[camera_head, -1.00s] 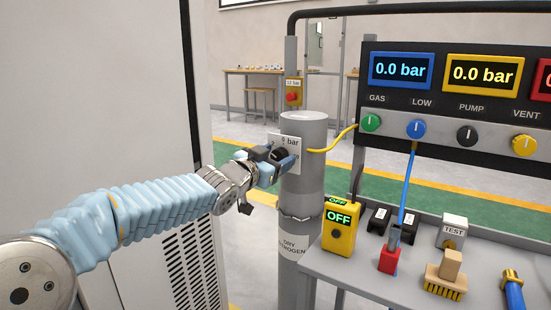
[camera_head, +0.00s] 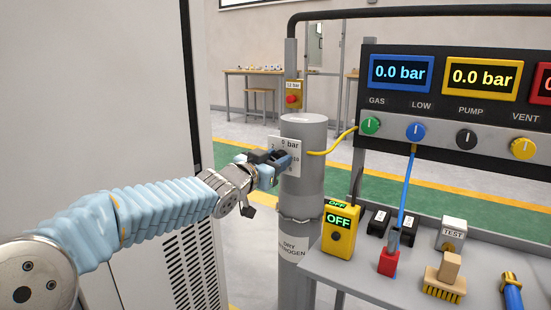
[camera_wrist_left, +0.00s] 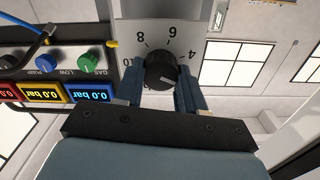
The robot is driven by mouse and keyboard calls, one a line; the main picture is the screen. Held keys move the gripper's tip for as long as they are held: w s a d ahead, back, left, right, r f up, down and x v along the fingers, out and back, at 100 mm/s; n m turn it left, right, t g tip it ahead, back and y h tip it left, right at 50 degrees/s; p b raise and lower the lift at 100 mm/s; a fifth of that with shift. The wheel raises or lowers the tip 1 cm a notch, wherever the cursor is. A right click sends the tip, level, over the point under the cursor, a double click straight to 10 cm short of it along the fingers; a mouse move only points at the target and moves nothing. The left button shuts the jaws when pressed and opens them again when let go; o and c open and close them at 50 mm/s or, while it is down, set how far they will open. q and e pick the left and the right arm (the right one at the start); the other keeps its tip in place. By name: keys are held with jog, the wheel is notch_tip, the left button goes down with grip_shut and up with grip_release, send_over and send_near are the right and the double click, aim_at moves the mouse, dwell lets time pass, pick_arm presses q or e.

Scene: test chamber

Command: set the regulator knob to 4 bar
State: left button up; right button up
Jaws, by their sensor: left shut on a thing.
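The black regulator knob (camera_wrist_left: 160,70) sits on a white dial plate (camera_head: 290,147) on the grey cylinder (camera_head: 304,200). In the left wrist view the dial appears upside down, with 4, 6, 8 and 10 readable around the knob. The knob's white mark points to the lower right, past the 4 on the side away from 6; the numbers there are hidden. My left gripper (camera_head: 280,168) is at the plate, its blue fingers (camera_wrist_left: 160,88) on either side of the knob and shut on it. My right gripper is out of view.
The gauge panel (camera_head: 450,95) to the right reads 0.0 bar on its blue and yellow displays. A yellow hose (camera_head: 335,143) runs from it to the cylinder. A yellow box reading OFF (camera_head: 340,228) and several tools stand on the grey bench (camera_head: 355,280).

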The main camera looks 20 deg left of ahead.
pick_arm(q)
jog(key=n+p, duration=0.2)
jog(key=n, duration=0.1)
jog(key=shift+r+n+p, duration=0.1)
jog(key=shift+n+p, duration=0.3)
jog(key=shift+a+n+p, duration=0.1)
jog(key=shift+n+p, duration=0.85)
jog(key=shift+n, duration=1.25)
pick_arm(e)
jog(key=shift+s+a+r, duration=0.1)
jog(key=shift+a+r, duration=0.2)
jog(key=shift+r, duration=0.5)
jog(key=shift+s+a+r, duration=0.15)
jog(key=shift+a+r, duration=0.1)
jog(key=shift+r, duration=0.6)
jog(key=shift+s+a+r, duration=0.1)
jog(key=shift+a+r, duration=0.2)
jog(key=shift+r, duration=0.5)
pick_arm(q)
jog(key=o, duration=1.1)
jog(key=shift+c, duration=0.2)
jog(key=s+a, duration=0.2)
jog(key=s, duration=1.1)
jog(key=shift+s, duration=0.3)
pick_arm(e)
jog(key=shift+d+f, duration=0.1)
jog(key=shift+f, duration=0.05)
